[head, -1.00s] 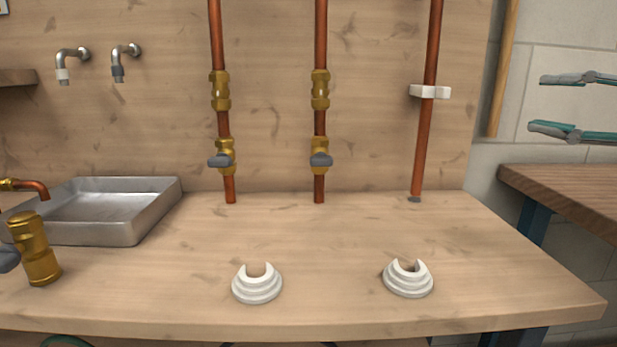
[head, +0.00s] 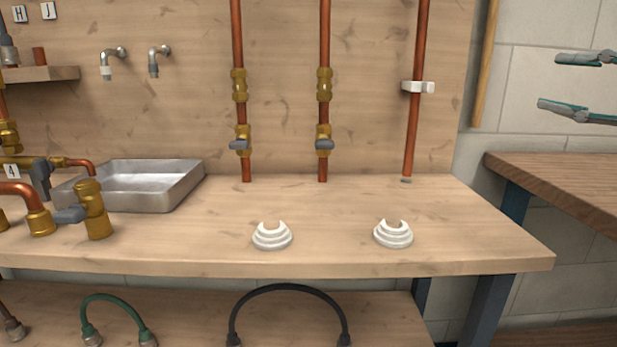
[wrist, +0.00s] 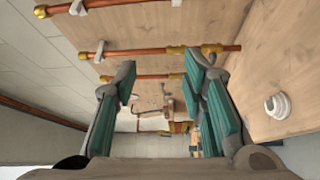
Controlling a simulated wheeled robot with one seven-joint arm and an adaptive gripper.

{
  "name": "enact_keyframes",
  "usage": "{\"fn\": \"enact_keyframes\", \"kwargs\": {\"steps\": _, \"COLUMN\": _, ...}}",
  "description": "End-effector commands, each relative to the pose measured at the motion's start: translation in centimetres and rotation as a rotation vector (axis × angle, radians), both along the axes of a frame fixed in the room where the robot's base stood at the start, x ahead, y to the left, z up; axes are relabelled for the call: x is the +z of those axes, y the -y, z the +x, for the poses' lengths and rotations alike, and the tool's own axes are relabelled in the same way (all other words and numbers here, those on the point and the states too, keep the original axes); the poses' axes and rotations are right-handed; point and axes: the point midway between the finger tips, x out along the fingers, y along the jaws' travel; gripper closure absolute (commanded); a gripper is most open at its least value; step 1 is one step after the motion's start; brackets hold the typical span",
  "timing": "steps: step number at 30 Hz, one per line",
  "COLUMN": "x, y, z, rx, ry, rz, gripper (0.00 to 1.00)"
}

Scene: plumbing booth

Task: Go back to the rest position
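My gripper (head: 550,81) reaches in from the right edge of the head view, in front of the tiled wall and above the side table. Its two grey fingers with teal pads are spread wide. In the wrist view my gripper (wrist: 160,85) is open, with nothing between the pads. It is clear of the bench and the pipes. The rest of my arm is out of the head view.
The workbench (head: 340,258) carries two white stepped collars (head: 272,236), a metal tray (head: 150,188) and brass fittings (head: 92,210). Copper pipes (head: 237,40) stand against the backboard. A wooden side table (head: 570,185) is at right. Hoses (head: 288,288) lie on the lower shelf.

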Motion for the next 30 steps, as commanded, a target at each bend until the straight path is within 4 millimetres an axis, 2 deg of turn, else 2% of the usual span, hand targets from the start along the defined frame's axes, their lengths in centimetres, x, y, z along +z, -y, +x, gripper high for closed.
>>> {"fn": "enact_keyframes", "kwargs": {"steps": 10, "x": 2.4, "y": 1.8, "z": 0.8, "rx": -0.243, "ry": -0.036, "rz": 0.223, "gripper": 0.62}}
{"fn": "enact_keyframes", "kwargs": {"steps": 14, "x": 2.0, "y": 2.9, "z": 0.8, "rx": -0.393, "ry": -0.101, "rz": 0.360, "gripper": 0.62}}
{"fn": "enact_keyframes", "kwargs": {"steps": 16, "x": 0.9, "y": 3.4, "z": 0.4, "rx": -0.497, "ry": -0.165, "rz": 0.453, "gripper": 0.62}}
{"fn": "enact_keyframes", "kwargs": {"steps": 20, "x": -3.4, "y": 3.7, "z": -1.1, "rx": -0.701, "ry": -0.338, "rz": 0.622, "gripper": 0.62}}
{"fn": "enact_keyframes", "kwargs": {"steps": 23, "x": -8.0, "y": 2.9, "z": -3.2, "rx": -0.852, "ry": -0.504, "rz": 0.729, "gripper": 0.62}}
{"fn": "enact_keyframes", "kwargs": {"steps": 26, "x": -13.3, "y": 1.1, "z": -6.3, "rx": -1.003, "ry": -0.702, "rz": 0.814, "gripper": 0.62}}
{"fn": "enact_keyframes", "kwargs": {"steps": 30, "x": -20.1, "y": -2.8, "z": -11.7, "rx": -1.190, "ry": -0.992, "rz": 0.887, "gripper": 0.62}}
